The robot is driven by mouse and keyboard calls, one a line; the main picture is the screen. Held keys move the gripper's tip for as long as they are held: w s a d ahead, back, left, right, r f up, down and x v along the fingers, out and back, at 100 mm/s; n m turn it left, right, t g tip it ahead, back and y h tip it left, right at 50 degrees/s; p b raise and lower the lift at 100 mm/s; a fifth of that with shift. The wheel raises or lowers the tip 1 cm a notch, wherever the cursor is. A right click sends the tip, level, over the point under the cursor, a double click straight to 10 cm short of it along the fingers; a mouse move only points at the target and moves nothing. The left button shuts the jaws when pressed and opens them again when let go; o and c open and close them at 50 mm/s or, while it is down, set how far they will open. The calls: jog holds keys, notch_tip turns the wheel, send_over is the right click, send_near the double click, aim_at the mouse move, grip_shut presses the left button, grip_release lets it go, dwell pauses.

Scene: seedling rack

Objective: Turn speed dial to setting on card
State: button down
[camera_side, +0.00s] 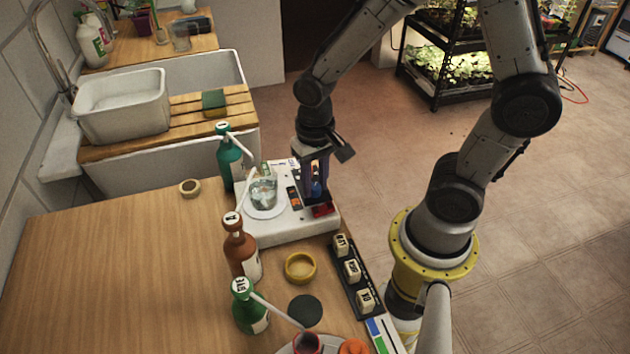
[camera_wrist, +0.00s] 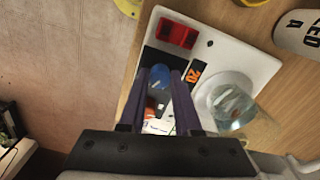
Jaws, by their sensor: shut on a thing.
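The white stirrer unit (camera_side: 262,232) stands on the bench, and its top also shows in the wrist view (camera_wrist: 228,52). My gripper (camera_side: 314,190) points down over the unit's right side. In the wrist view, my gripper's dark purple fingers (camera_wrist: 159,76) stand on either side of a blue dial (camera_wrist: 157,78) and are shut on it. The fingers hide part of the dial, and I cannot read its setting. An orange display (camera_wrist: 193,74) beside it seems to read 20. A white card or label (camera_wrist: 160,126) shows lower between the fingers; its writing is too small to read.
A glass beaker of clear liquid (camera_side: 263,190) stands on the unit's round plate, close to my gripper. A red switch (camera_side: 322,210) is at the unit's front right corner. Green (camera_side: 229,160) and brown (camera_side: 240,250) bottles stand left. A black rack (camera_side: 352,284) holds pale blocks.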

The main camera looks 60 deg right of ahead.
aim_at(315, 186)
jog(key=c, duration=0.6)
grip_release()
notch_tip(315, 186, up, 14)
dwell(0.4)
jog(key=s+d+r+n+t, duration=0.1)
jog(key=s+r+n+t, duration=0.2)
jog(key=s, duration=0.6)
jog(key=n+t, duration=0.2)
jog(key=n, duration=0.1)
jog(key=shift+t, duration=0.3)
